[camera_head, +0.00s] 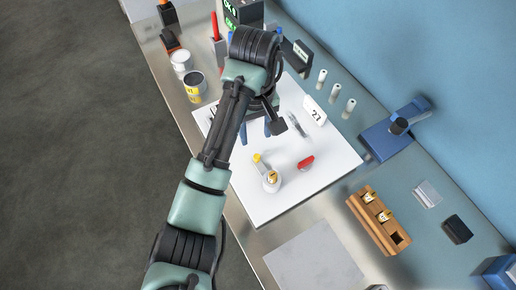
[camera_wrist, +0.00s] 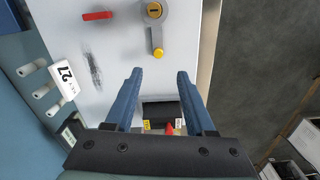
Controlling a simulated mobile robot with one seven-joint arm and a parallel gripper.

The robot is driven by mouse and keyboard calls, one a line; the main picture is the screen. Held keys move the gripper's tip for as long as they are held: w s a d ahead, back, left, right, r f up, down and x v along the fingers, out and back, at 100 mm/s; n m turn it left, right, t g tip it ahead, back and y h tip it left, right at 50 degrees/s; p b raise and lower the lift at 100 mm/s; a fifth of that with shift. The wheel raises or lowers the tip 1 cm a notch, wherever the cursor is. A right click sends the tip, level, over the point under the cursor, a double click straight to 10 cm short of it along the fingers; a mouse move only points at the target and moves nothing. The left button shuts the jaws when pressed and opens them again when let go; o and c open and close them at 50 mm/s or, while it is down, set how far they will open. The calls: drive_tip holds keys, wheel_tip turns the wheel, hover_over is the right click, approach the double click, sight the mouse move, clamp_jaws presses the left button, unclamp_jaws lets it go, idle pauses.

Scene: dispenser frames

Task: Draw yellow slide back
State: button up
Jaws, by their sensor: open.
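In the head view, the yellow end (camera_head: 258,159) and hub (camera_head: 271,181) show near the board's middle. A dark block (camera_wrist: 160,110) with small yellow and red marks shows between my fingers in the wrist view. I cannot tell which yellow part is the slide. My gripper (camera_head: 255,130) is open and empty above the board. In the wrist view its blue fingertips (camera_wrist: 159,76) point towards the lever, apart from it.
A red bar (camera_head: 306,163) lies beside the lever. A card marked 27 (camera_head: 314,110) and white pegs (camera_head: 336,93) stand right. A wooden holder (camera_head: 378,221) and blue device (camera_head: 392,136) lie further right. Cans (camera_head: 194,88) stand left. The board's near part is clear.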

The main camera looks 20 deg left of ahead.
sight(257, 156)
wheel_tip(257, 156, down, 10)
drive_tip(key=shift+w+r+p, duration=0.1)
drive_tip(key=shift+p, duration=0.2)
drive_tip(key=shift+w+f, duration=0.15)
drive_tip(key=shift+f, duration=0.55)
clamp_jaws()
idle(0.7)
